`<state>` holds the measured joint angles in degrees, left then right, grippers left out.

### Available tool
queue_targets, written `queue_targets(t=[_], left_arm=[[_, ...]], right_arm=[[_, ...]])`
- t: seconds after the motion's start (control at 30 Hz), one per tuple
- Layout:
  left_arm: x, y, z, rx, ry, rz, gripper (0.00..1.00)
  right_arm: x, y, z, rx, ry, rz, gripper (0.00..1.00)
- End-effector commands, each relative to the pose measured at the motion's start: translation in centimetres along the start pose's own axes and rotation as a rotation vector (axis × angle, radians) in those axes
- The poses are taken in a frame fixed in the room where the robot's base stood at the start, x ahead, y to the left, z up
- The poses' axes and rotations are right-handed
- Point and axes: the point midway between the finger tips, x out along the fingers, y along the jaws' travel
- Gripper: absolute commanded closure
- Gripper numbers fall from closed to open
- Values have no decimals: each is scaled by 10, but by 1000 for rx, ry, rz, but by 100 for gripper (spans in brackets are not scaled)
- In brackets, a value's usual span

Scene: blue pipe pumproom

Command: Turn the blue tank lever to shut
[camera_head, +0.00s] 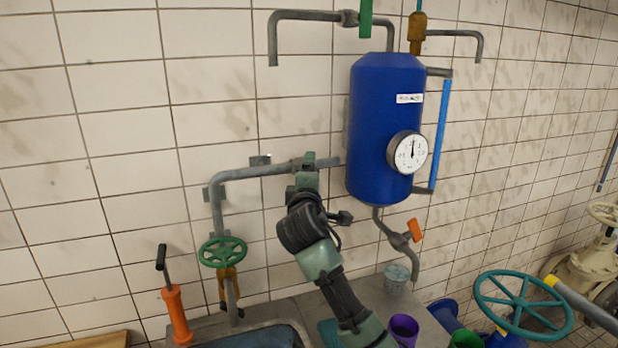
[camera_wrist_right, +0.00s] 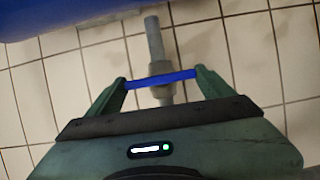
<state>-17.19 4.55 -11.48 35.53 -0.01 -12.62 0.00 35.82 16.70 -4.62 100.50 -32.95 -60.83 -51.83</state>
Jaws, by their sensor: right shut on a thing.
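The blue tank (camera_head: 385,125) hangs on the tiled wall, with a round gauge (camera_head: 408,152) on its front. The blue lever (camera_wrist_right: 150,81) shows in the right wrist view as a short bar across a grey pipe (camera_wrist_right: 154,45). My right gripper (camera_wrist_right: 161,79) is shut on it, one finger at each end of the bar. In the head view my right gripper (camera_head: 307,172) is at the pipe left of the tank and hides the lever. My left gripper is not in view.
A green handwheel (camera_head: 222,252) and an orange pump-like tool (camera_head: 177,315) are at the lower left. An orange lever (camera_head: 415,230) sits on the pipe below the tank. A bucket (camera_head: 396,278), a purple cup (camera_head: 404,328) and a large teal wheel (camera_head: 523,304) are at the lower right.

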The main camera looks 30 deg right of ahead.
Motion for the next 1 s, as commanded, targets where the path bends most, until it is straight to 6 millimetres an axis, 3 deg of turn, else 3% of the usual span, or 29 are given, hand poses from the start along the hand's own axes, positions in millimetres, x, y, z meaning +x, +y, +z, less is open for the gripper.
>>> queue_targets(t=[0.13, 0.17, 0.2, 0.53, 1.0], left_arm=[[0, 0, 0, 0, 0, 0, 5], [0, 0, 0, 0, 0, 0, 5], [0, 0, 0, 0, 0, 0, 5], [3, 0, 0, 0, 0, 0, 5], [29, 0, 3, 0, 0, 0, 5]], right_arm=[[0, -2, 0, 5, -1, -6, 58], [0, -2, 0, 5, -1, -6, 12], [0, -2, 0, 5, -2, -6, 1], [-5, -2, 0, 2, 0, -2, 0], [-73, -3, 1, 4, -1, -3, 0]])
